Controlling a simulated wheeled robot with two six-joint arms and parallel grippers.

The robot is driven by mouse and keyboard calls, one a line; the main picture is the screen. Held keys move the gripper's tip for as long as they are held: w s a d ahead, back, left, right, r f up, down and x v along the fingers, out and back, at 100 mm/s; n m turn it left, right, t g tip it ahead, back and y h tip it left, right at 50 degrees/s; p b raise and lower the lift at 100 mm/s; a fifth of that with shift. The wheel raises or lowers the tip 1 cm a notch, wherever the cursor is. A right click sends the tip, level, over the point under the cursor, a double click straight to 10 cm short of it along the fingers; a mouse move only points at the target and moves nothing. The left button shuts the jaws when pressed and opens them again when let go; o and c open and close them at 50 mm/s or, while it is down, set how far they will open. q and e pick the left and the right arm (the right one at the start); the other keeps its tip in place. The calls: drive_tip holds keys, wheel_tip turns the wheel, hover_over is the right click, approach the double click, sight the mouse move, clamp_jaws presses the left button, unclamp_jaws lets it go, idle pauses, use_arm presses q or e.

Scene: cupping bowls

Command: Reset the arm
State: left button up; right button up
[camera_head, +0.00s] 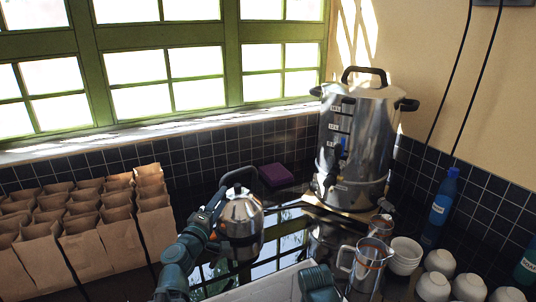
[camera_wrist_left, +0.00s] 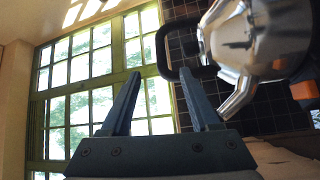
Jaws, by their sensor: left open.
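My left gripper (camera_head: 218,200) is at the left side of a shiny metal kettle (camera_head: 241,222), by its dark handle. I cannot tell whether finger and handle touch. My right gripper does not show.
A steel urn (camera_head: 355,140) stands on a wooden stand at the back right. Several paper bags (camera_head: 75,235) fill the left. A purple block (camera_head: 276,175) lies behind the kettle.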

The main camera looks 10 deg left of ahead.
use_arm(q)
drive_tip(key=s+d+f+m+g+h, duration=0.1)
drive_tip(key=d+f+m+g+h, duration=0.2)
drive_tip(key=d, duration=0.4)
drive_tip(key=s+d+f+m+g+h, duration=0.25)
drive_tip(key=d+m, duration=0.25)
drive_tip(key=d, duration=0.3)
drive_tip(key=s+d+f+m+g+p, duration=0.2)
drive_tip(key=s+d+f+m+g, duration=0.45)
drive_tip(key=d+f+g, duration=0.2)
drive_tip(key=s+a+f+m+g+y, duration=0.1)
drive_tip(key=s+a+f+g+y, duration=0.1)
drive_tip(key=s+y, duration=0.3)
drive_tip(key=s+a+f+m+g+y, duration=0.2)
drive_tip(key=s+a+f+g+y, duration=0.1)
drive_tip(key=s+f+y, duration=0.2)
drive_tip(key=shift+s+a+f+p, duration=0.25)
drive_tip(key=shift+s+f+p, duration=0.05)
drive_tip(key=shift+s, duration=1.1)
